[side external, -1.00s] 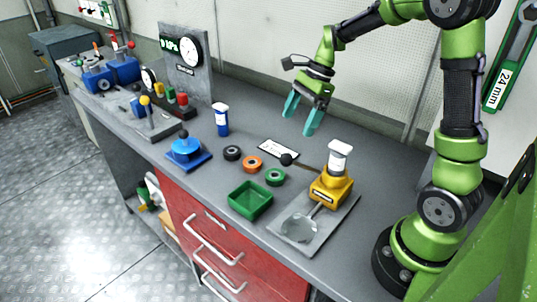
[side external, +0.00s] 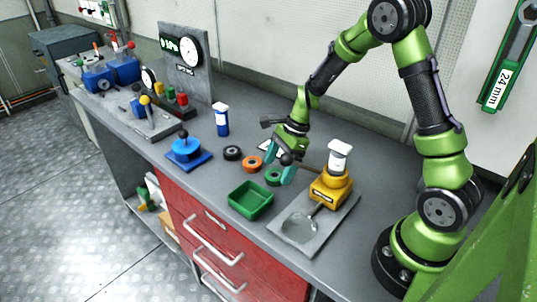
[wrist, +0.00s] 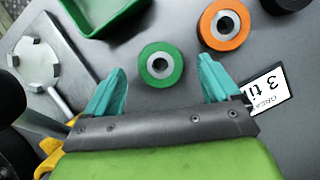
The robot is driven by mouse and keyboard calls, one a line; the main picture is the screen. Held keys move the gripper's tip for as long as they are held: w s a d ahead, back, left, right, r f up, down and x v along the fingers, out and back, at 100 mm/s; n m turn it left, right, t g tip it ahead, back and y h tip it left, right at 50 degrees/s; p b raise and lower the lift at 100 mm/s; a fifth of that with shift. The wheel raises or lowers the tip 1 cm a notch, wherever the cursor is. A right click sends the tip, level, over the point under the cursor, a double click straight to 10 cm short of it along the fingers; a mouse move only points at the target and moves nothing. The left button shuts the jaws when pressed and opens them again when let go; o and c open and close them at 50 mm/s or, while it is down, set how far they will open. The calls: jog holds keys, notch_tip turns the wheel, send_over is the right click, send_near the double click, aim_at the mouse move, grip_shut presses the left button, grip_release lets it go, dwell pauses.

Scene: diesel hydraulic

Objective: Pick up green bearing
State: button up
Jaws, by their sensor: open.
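My gripper (wrist: 163,70) is open and holds nothing. I cannot tell the exact height of the fingertips above the bench.
An orange bearing (side external: 252,164) and a black bearing (side external: 232,153) lie to the left. A green tray (side external: 268,207) stands in front. A white label card (wrist: 268,91) lies nearby.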

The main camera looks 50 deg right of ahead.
jog(key=shift+x, duration=0.95)
jog(key=c, duration=1.2)
jog(key=shift+r, duration=0.1)
